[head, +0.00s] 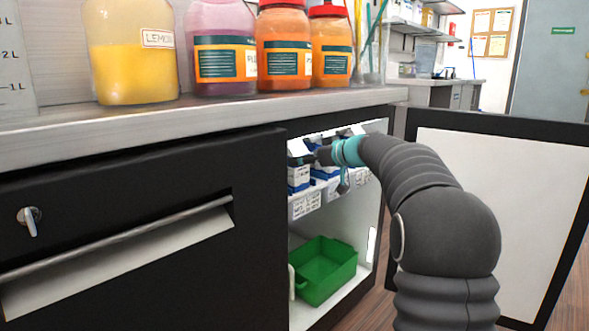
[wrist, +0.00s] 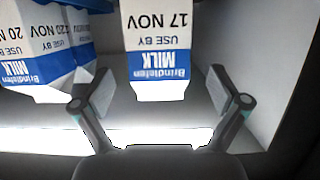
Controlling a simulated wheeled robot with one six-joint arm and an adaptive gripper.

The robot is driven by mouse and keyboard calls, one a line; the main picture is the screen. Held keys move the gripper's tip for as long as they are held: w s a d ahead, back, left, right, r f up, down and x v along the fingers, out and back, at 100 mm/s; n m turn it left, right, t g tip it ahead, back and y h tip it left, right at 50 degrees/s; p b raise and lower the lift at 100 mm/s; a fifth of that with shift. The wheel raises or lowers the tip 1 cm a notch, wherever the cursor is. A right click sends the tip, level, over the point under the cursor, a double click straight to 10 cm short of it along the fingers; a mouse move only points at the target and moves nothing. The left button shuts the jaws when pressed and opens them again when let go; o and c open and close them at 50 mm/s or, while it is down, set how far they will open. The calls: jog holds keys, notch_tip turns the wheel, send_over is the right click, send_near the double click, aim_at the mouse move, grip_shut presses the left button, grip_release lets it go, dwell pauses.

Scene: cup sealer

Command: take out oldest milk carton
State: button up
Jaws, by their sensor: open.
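In the wrist view, a milk carton (wrist: 158,50) marked "USE BY 17 NOV" appears upside down, between and just beyond the fingertips of my gripper (wrist: 166,92). The gripper is open, with one finger to each side and a gap around the carton. Other milk cartons (wrist: 45,50) stand to the left; the readable dates there are 20 NOV. In the head view, blue and white cartons (head: 298,176) stand on the upper shelf of the open cabinet. My arm reaches in at the shelf and partly hides them.
The cabinet door (head: 480,190) stands open on the right. A green bin (head: 325,270) sits on the cabinet floor below the shelf. Paper labels (head: 305,204) hang on the shelf edge. Bottles of juice (head: 130,70) stand on the counter above. A cabinet wall (wrist: 262,85) is close on the right.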

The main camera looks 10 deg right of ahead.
jog(key=x, duration=0.4)
jog(key=shift+w+a+f+p, duration=0.15)
jog(key=shift+w+p, duration=0.2)
jog(key=c, duration=1.7)
jog(key=shift+c, duration=0.2)
